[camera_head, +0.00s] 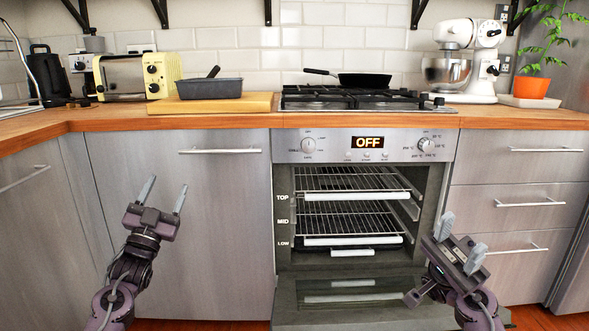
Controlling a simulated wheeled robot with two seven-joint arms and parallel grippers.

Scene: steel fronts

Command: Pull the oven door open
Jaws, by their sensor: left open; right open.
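The oven (281,150) is built into the steel fronts under the counter, and its display reads OFF. Its door (352,290) is swung down and lies low in front of the cavity, with its window facing up. My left gripper (166,190) is open and empty in front of the cabinet left of the oven. My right gripper (462,238) is open and empty, above the right side of the lowered door. My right arm hides the door's right edge.
A pan (364,80) sits on the hob (355,99) above the oven. Drawers with bar handles (530,202) stand to the right, a cabinet (220,220) to the left.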

